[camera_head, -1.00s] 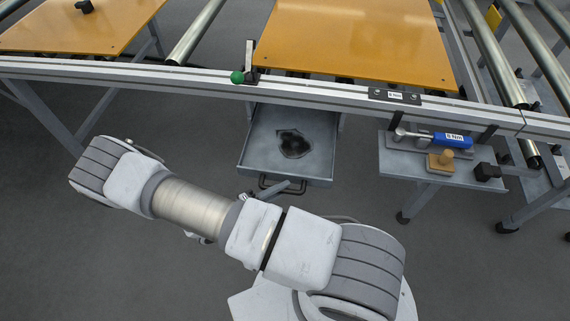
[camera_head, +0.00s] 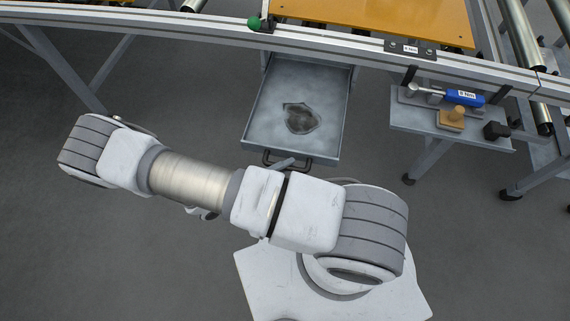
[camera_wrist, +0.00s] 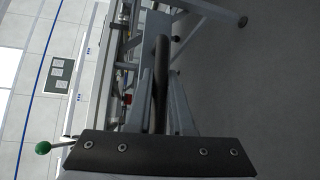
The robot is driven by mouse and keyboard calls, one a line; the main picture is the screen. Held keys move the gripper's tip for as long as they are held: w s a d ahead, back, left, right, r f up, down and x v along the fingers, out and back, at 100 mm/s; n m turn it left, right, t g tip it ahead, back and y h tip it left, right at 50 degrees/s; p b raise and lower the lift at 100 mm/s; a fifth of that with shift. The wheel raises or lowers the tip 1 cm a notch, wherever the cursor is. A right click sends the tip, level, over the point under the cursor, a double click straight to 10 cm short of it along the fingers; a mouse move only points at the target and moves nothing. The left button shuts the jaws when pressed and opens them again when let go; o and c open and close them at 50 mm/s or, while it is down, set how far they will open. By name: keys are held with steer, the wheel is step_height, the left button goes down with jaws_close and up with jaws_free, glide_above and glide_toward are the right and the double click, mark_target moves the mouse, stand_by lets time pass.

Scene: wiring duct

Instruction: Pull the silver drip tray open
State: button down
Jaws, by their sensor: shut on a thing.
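The silver drip tray (camera_head: 258,132) slides out from under the conveyor frame, well extended, with a dark stain on its floor. Its dark handle (camera_head: 268,158) is on the front wall, partly hidden by my gripper and arm. My gripper (camera_head: 284,163) is at the handle, mostly hidden behind my arm in the head view. In the wrist view my gripper's grey fingers (camera_wrist: 162,98) are shut on the dark handle bar (camera_wrist: 161,62), which runs between them.
A grey side shelf (camera_head: 408,122) right of the tray holds a blue-handled tool (camera_head: 464,97), a wooden-knobbed block (camera_head: 452,117) and a black block (camera_head: 496,131). A green knob (camera_head: 255,23) is on the rail. Frame legs stand left and right; the floor around is clear.

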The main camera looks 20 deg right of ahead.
stand_by(0.3)
steer(key=c, duration=0.8)
jaws_free()
steer(key=shift+a, duration=0.15)
steer(key=p+v, duration=0.1)
steer(key=v, duration=1.6)
